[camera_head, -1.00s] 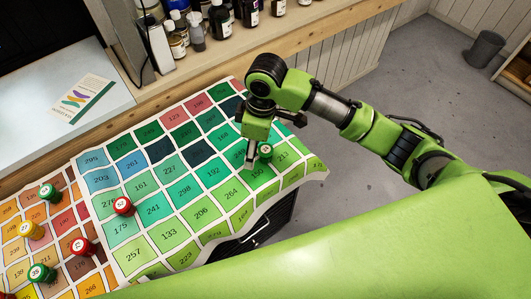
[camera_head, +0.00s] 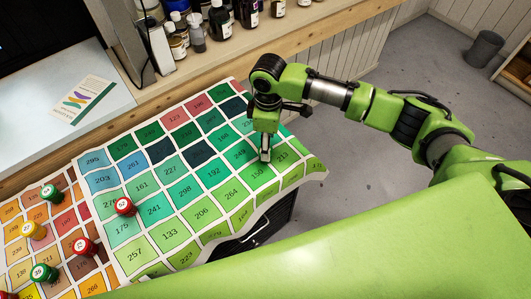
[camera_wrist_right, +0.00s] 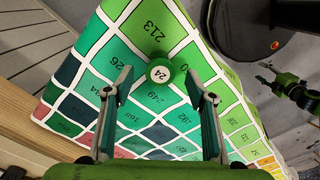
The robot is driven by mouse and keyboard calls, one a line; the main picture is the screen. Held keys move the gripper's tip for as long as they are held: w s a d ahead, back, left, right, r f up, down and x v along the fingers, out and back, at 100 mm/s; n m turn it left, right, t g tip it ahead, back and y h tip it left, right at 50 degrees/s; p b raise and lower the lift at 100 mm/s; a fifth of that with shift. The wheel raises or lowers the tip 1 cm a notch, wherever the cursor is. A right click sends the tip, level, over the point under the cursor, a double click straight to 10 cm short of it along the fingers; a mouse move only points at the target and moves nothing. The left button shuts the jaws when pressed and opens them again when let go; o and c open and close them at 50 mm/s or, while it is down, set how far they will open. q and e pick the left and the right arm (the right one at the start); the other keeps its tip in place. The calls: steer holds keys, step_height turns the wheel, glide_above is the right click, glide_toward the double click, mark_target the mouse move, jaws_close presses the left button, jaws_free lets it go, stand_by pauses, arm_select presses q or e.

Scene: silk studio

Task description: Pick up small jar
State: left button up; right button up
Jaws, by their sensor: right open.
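A small green jar with a white lid label reading 24 (camera_wrist_right: 159,71) stands on the numbered colour chart, shown in the right wrist view. My right gripper (camera_wrist_right: 158,88) is open, with one finger on each side of the jar and gaps between; the jar sits near the fingertips. In the head view the right gripper (camera_head: 265,157) points down at the chart's right part and hides this jar. Other small jars stand at the left: a red one (camera_head: 124,206), green ones (camera_head: 49,193) (camera_head: 43,273), a yellow one (camera_head: 32,230) and another red one (camera_head: 84,247).
The numbered chart (camera_head: 206,213) drapes over the table's edge at the right. Bottles (camera_head: 221,19) line a wooden shelf at the back. A leaflet (camera_head: 80,99) lies on a pale surface at the left. Grey floor is open at the right.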

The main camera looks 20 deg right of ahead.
steer(key=f, duration=0.3)
steer(key=f+p, duration=0.1)
steer(key=f, duration=0.1)
steer(key=shift+w+a+f, duration=0.1)
steer(key=shift+a, duration=0.25)
steer(key=shift+c, duration=0.4)
steer(key=c, duration=1.1)
steer(key=shift+c, duration=0.2)
